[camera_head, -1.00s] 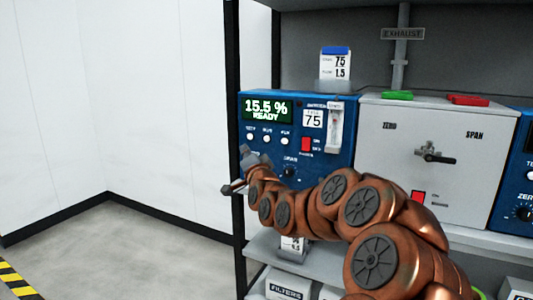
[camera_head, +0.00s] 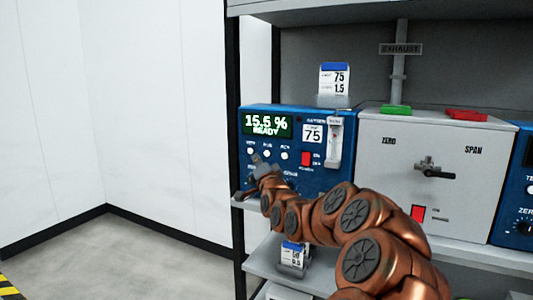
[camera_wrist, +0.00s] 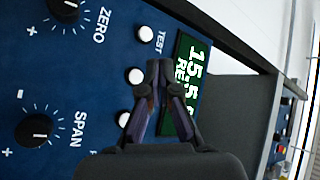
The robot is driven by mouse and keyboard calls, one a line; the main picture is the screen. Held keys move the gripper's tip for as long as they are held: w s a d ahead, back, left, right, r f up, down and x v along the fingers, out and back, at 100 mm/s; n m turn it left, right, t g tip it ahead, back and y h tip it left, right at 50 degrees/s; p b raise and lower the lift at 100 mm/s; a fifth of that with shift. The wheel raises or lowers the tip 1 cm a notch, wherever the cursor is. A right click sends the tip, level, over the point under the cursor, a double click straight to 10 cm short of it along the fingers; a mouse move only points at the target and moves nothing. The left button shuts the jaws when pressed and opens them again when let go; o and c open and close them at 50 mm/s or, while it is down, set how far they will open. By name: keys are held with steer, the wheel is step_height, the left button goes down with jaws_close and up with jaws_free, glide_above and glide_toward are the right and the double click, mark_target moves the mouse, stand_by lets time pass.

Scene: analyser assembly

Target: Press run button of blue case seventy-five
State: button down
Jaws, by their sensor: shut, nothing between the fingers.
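The blue case (camera_head: 325,180) carries a 75 label (camera_head: 313,134) and a green display (camera_head: 267,124) reading 15.5 % READY. A row of white buttons sits below the display: a left one (camera_head: 250,151), a middle one (camera_head: 267,153) and a right one (camera_head: 284,156). In the wrist view the end button (camera_wrist: 147,34) is marked TEST; the middle button (camera_wrist: 134,75) and third button (camera_wrist: 125,119) have unreadable or hidden labels. My gripper (camera_head: 257,160) is shut and empty, just below the left and middle buttons. In the wrist view its fingertips (camera_wrist: 159,66) overlap the display's edge beside the middle button; contact cannot be told.
A red switch (camera_head: 306,158) and a flow tube (camera_head: 335,140) are on the case's right side. A grey case (camera_head: 400,185) with a valve handle (camera_head: 433,172) stands to its right. A black shelf post (camera_head: 233,110) is at the left, with open floor (camera_head: 100,250) beyond.

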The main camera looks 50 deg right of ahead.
mark_target(267, 153)
steer(key=shift+w+d+f, duration=0.1)
steer(key=shift+w+d, duration=0.2)
steer(key=shift+d, duration=0.6)
steer(key=shift+w+d, duration=0.25)
steer(key=shift+d, duration=0.6)
steer(key=shift+d, duration=0.1)
steer(key=shift+w+d+p, duration=0.15)
steer(key=shift+d+p, duration=0.1)
steer(key=shift+p, duration=0.1)
steer(key=shift+w+d, duration=0.1)
steer(key=shift+d, duration=0.35)
stand_by(0.8)
steer(key=shift+a, duration=0.2)
steer(key=shift+s+a+b, duration=0.2)
steer(key=shift+a+b, duration=0.15)
steer(key=shift+a, duration=0.3)
steer(key=shift+a, duration=0.1)
